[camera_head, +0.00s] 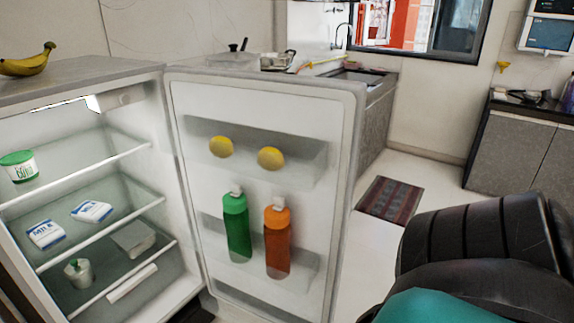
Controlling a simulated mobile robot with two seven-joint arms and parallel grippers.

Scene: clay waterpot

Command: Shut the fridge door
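The fridge (75,185) stands at the left with its interior lit. Its door (265,105) is wide open, hinged near the middle of the fridge's right side, with the inner face and shelves turned toward me. The door shelves hold two yellow round items (221,147), a green bottle (236,225) and an orange bottle (277,240). A black and teal part of my own arm shows at the lower right, apart from the door in the picture. Neither of my grippers is in view.
Bananas (27,64) lie on top. A patterned mat (391,200) lies on the pale floor right of the door. A grey cabinet (515,150) stands at the right.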

